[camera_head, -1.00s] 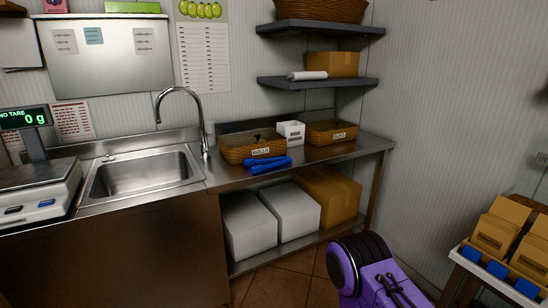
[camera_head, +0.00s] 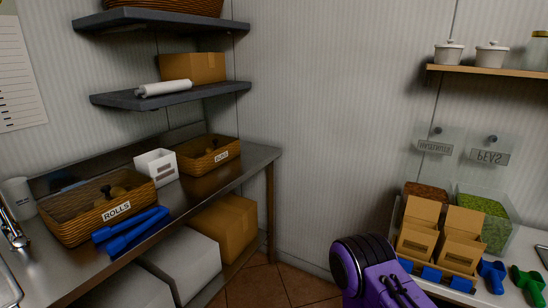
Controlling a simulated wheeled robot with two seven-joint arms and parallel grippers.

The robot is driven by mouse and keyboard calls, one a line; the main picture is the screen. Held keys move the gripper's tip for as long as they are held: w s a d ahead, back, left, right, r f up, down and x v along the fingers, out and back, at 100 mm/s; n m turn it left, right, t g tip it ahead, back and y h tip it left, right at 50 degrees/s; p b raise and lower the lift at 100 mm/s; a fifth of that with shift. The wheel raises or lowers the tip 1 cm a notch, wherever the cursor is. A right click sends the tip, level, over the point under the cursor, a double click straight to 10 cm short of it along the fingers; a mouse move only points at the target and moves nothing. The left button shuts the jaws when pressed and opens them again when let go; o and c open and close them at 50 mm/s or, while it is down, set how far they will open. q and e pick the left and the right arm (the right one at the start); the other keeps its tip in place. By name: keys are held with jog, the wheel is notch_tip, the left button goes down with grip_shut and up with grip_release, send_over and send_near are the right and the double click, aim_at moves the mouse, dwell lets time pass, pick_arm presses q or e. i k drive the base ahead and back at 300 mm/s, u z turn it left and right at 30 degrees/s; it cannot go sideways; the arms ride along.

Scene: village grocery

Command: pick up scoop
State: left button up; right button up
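A blue scoop (camera_head: 491,276) lies at the lower right on a white-topped stand, just right of two cardboard boxes. A green scoop (camera_head: 527,286) lies to its right, near the picture's edge. They lie apart from each other. Neither of my grippers shows. Only a purple and black part of my own body is in view at the bottom, left of the stand.
The stand (camera_head: 523,252) holds open cardboard boxes (camera_head: 417,235), a clear bin of green peas (camera_head: 484,217) and a brown-filled bin (camera_head: 426,191). A shelf (camera_head: 490,70) with white pots hangs above. At left, a steel counter (camera_head: 235,176) holds baskets and blue tongs (camera_head: 130,232).

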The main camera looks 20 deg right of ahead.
aim_at(495, 272)
jog(key=z, duration=1.1)
jog(key=i, duration=1)
jog(key=z, duration=1.1)
jog(key=i, duration=0.2)
jog(key=z, duration=0.1)
